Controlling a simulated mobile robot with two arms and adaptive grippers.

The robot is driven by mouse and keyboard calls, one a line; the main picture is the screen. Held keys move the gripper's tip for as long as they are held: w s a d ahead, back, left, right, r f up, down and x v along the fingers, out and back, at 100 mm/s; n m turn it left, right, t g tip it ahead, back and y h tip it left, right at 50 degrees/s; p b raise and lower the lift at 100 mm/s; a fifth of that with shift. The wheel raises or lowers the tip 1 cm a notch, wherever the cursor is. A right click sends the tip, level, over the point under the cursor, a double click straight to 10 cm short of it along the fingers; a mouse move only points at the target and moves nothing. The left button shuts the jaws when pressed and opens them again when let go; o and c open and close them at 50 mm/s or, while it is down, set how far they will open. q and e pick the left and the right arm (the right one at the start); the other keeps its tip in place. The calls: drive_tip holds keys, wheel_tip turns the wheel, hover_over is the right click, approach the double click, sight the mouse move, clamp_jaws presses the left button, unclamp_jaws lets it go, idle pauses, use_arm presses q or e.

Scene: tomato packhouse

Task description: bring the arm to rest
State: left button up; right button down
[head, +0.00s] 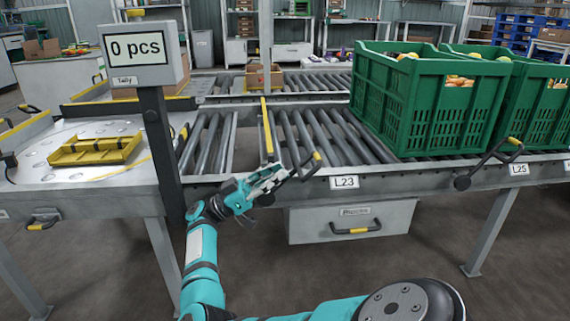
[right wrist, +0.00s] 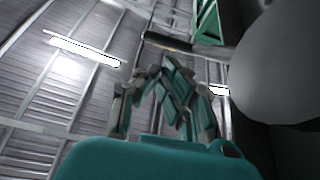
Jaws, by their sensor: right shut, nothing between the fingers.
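My right arm rises from the bottom of the head view, teal and grey. Its gripper (head: 268,182) is at the front edge of the roller conveyor (head: 345,183), left of the L23 label. The fingers are shut with nothing visible between them. The right wrist view shows the same gripper (right wrist: 172,85) with its fingers drawn together, the roof behind them. Whether the gripper touches the conveyor edge or a lever there cannot be told. My left gripper is not in view.
A yellow-tipped lever (head: 305,165) is close beside the gripper. Green crates (head: 425,105) stand on the rollers at right. A counter post with a "0 pcs" display (head: 140,50) stands at left. A drawer (head: 350,222) hangs below the conveyor. Bare floor lies in front.

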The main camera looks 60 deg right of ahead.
drive_tip(key=shift+w+a+f, duration=0.1)
drive_tip(key=shift+w+a, duration=0.1)
idle(0.5)
